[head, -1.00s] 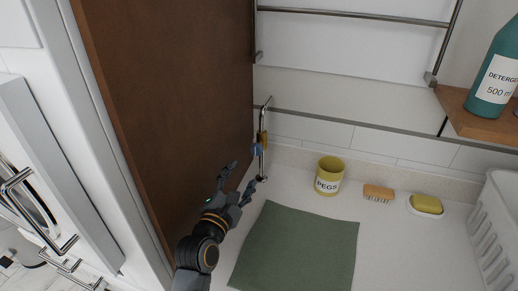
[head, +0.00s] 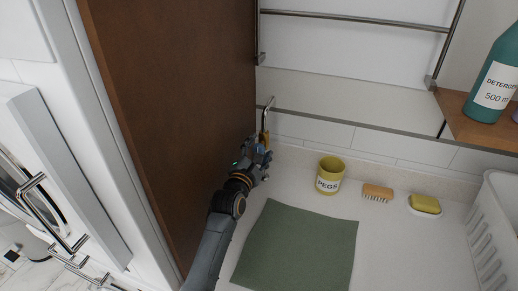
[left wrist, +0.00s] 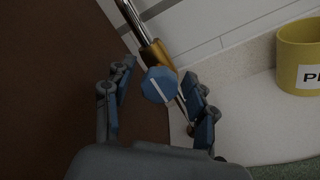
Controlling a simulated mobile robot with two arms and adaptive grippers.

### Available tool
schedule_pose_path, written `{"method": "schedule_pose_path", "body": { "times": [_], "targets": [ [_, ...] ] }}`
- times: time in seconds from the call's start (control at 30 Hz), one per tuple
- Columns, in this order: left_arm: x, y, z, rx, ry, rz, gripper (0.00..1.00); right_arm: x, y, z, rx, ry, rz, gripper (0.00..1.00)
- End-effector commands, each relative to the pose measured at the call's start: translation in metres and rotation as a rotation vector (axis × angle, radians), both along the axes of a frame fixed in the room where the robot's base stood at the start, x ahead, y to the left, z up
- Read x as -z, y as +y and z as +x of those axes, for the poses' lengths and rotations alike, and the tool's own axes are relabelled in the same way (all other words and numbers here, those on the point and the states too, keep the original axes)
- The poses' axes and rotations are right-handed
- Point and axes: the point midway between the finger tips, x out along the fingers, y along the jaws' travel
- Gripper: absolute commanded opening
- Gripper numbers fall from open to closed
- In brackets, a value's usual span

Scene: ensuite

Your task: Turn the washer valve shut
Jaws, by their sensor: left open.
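The washer valve has a blue faceted knob (left wrist: 159,84) with a white line across it, on a brass body (left wrist: 152,55) set in a chrome pipe (left wrist: 133,20). In the head view the pipe (head: 266,118) stands in the corner by the brown panel, and my gripper largely hides the valve. My left gripper (left wrist: 155,108) is open, one finger on each side of the knob in the left wrist view. I cannot tell whether either finger touches it. My left gripper in the head view (head: 262,158) is at the valve. My right gripper is not in view.
The brown panel (head: 170,110) stands close on the left of the arm. A yellow PEGS pot (head: 330,176), a brush (head: 377,193), a sponge on a dish (head: 425,204) and a green mat (head: 298,248) lie on the white counter (head: 390,245). A white basket (head: 492,230) is at right.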

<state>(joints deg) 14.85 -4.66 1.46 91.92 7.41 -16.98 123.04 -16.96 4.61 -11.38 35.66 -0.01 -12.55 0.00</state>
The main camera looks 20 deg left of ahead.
Motion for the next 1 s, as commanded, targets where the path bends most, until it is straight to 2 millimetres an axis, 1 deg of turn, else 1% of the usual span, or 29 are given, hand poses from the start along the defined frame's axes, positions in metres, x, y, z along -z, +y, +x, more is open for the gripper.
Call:
{"method": "schedule_pose_path", "body": {
  "times": [0.1,0.13,0.17,0.2,0.27,0.3,0.37,0.4,0.73,0.87,1.0],
  "targets": [
    [0.0,0.0,0.0,0.0,0.0,0.0,0.56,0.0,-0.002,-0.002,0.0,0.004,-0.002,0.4],
    [0.0,0.0,0.0,0.0,0.0,0.0,0.52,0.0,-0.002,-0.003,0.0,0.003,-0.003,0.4],
    [0.0,0.0,0.0,0.0,0.0,0.0,0.46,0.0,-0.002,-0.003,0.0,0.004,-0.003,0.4],
    [0.0,0.0,0.0,0.0,0.0,0.0,0.38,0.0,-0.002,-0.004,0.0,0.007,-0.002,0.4],
    [0.0,0.0,0.0,0.0,0.0,0.0,0.26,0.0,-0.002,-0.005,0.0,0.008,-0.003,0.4],
    [0.0,0.0,0.0,0.0,0.0,0.0,0.18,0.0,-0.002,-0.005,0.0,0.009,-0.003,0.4],
    [0.0,0.0,0.0,0.001,0.001,0.0,0.05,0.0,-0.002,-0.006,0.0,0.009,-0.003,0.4],
    [0.0,0.0,0.0,0.001,0.001,0.0,0.01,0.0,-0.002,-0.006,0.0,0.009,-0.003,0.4],
    [0.0,0.0,0.0,0.0,0.0,0.042,0.01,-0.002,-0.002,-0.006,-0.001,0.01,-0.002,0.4],
    [-0.001,0.0,0.0,0.0,-0.002,0.106,0.01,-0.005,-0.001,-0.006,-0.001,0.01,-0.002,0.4],
    [-0.001,0.0,0.0,-0.001,-0.005,0.209,0.01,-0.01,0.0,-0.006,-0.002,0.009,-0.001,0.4]
  ]
}}
